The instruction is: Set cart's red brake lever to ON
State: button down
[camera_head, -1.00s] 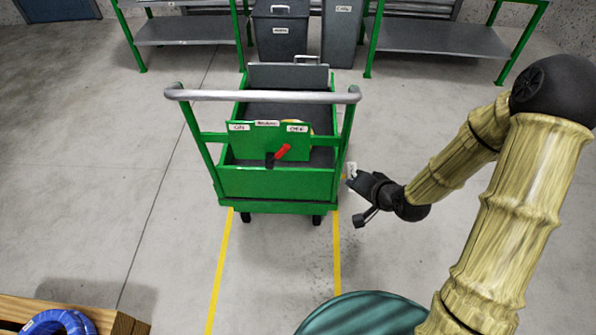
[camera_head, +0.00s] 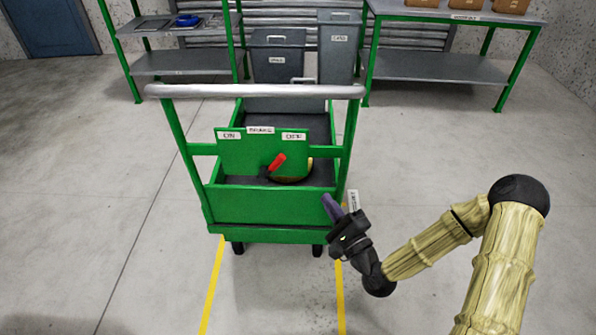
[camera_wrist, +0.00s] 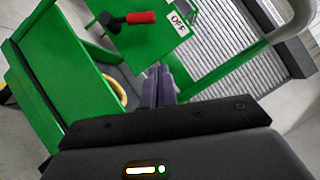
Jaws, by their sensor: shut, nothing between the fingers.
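The green cart (camera_head: 270,207) stands ahead of me with a silver push bar. Its upright panel (camera_head: 240,153) carries an ON label (camera_head: 229,135) at the left, a brake label (camera_head: 261,130) in the middle and an OFF label (camera_head: 294,136) at the right. The red brake lever (camera_head: 277,162) tilts up to the right, toward OFF. In the wrist view the red lever (camera_wrist: 140,17) points at the OFF label (camera_wrist: 179,26). My gripper (camera_head: 331,206) is shut and empty, at the cart's right front corner, apart from the lever. Its purple fingers (camera_wrist: 158,88) show in the wrist view.
The push bar (camera_head: 255,91) spans above the panel on green posts. Bins (camera_head: 278,55) and shelves (camera_head: 440,67) stand at the back. Floor on both sides is clear.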

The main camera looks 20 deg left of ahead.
aim_at(273, 165)
jog(key=s+a+r+b+x, duration=0.1)
jog(key=s+b+x, duration=0.1)
jog(key=x, duration=1)
jog(key=shift+w+a, duration=0.2)
jog(key=shift+a, duration=0.45)
jog(key=shift+r, duration=0.2)
